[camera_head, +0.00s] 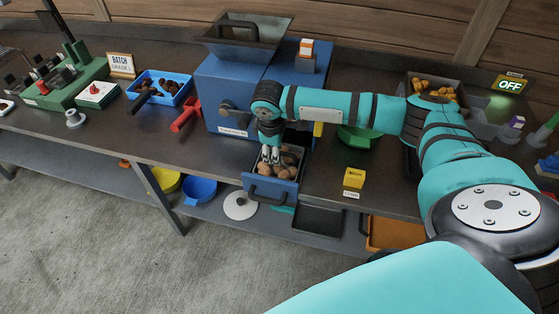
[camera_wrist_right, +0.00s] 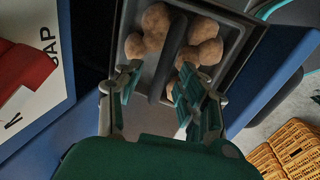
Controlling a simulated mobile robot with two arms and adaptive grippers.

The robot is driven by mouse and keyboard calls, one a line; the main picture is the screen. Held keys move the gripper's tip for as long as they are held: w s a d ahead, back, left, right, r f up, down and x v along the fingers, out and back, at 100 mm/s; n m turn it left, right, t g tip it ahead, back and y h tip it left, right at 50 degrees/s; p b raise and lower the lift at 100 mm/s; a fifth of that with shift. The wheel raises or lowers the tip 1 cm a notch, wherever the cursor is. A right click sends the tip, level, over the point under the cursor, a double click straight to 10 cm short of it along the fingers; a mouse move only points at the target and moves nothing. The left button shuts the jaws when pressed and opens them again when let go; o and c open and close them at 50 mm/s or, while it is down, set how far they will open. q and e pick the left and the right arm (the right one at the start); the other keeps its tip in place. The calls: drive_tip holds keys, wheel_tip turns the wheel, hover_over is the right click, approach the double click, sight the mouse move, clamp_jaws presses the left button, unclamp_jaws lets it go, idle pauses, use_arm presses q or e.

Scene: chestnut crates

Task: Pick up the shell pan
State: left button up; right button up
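The shell pan appears to be the blue-fronted pan (camera_head: 291,187) with a dark front handle, at the foot of the blue machine. It holds several round brown pieces (camera_wrist_right: 158,22). In the right wrist view, its grey rim (camera_wrist_right: 228,14) shows, and a dark bar (camera_wrist_right: 174,50) crosses above the pieces. My right gripper (camera_head: 271,155) is over the pan. In the wrist view its two green fingers (camera_wrist_right: 160,88) are apart, with the bar's near end between them. I cannot tell whether they touch it. My left gripper is not in view.
The blue machine (camera_head: 222,84) with its hopper stands directly behind the pan. A blue tray (camera_head: 179,80) of dark pieces and a red handle (camera_head: 186,114) are to the left. A yellow block (camera_head: 354,177) and green bowl (camera_head: 352,139) are to the right.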

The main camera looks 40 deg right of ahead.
clamp_jaws()
drive_tip(key=shift+r, duration=0.1)
idle(0.7)
drive_tip(key=shift+r+p, duration=0.4)
drive_tip(key=shift+p, duration=0.15)
drive_tip(key=p+v, duration=0.4)
drive_tip(key=p, duration=0.1)
drive_tip(key=w+d+p+v, duration=0.1)
drive_tip(key=p+v, duration=0.1)
drive_tip(key=p, duration=0.1)
drive_tip(key=shift+r, duration=0.25)
drive_tip(key=s+d+p, duration=0.9)
drive_tip(key=s+d, duration=0.2)
drive_tip(key=s, duration=0.3)
drive_tip(key=shift+f, duration=0.2)
drive_tip(key=shift+s, duration=0.1)
